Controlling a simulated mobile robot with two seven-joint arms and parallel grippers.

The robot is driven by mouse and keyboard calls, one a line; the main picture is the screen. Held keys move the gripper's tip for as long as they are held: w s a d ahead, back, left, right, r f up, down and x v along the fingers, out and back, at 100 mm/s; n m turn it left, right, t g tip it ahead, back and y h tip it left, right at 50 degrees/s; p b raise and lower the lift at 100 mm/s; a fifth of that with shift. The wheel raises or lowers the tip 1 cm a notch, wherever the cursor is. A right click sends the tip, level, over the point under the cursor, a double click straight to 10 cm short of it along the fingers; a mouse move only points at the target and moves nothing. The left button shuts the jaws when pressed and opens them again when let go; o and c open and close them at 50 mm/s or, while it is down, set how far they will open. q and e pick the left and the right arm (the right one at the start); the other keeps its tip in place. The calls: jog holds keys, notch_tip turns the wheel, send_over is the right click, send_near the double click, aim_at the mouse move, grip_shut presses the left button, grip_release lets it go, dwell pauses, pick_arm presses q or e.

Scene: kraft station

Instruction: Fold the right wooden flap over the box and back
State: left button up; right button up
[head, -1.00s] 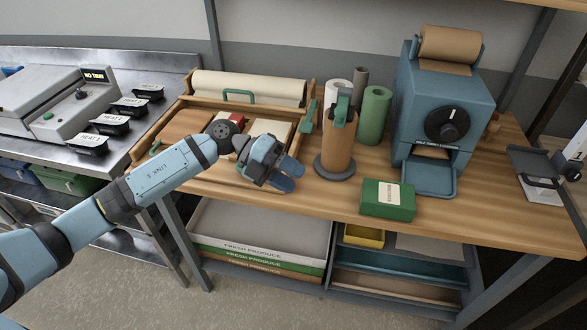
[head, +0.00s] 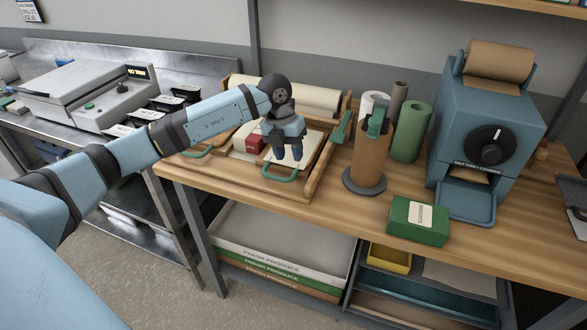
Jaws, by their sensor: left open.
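The wooden wrapping station (head: 313,181) stands at the left of the bench. My left gripper (head: 286,158) is open, fingers down, over the right part of the station just behind the front right handle. I cannot tell whether it touches anything. My left forearm hides the station's back left part. My right gripper is not in view.
A brown roll on a stand (head: 368,155) and a green roll (head: 409,132) stand right of the station. A green carton (head: 418,220) lies at the bench's front edge. A blue dispenser (head: 490,130) stands farther right. Bare bench lies between carton and station.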

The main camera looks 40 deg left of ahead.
aim_at(294, 173)
pick_arm(q)
jog(key=shift+w+d+f, duration=0.1)
jog(key=shift+d+f, duration=0.1)
jog(key=shift+f, duration=0.7)
jog(key=shift+d+f, duration=0.15)
jog(key=shift+f, duration=0.75)
jog(key=shift+w+d+f, duration=0.1)
jog(key=shift+d+f, duration=0.1)
jog(key=shift+f, duration=0.7)
jog(key=shift+s, duration=0.1)
grip_shut()
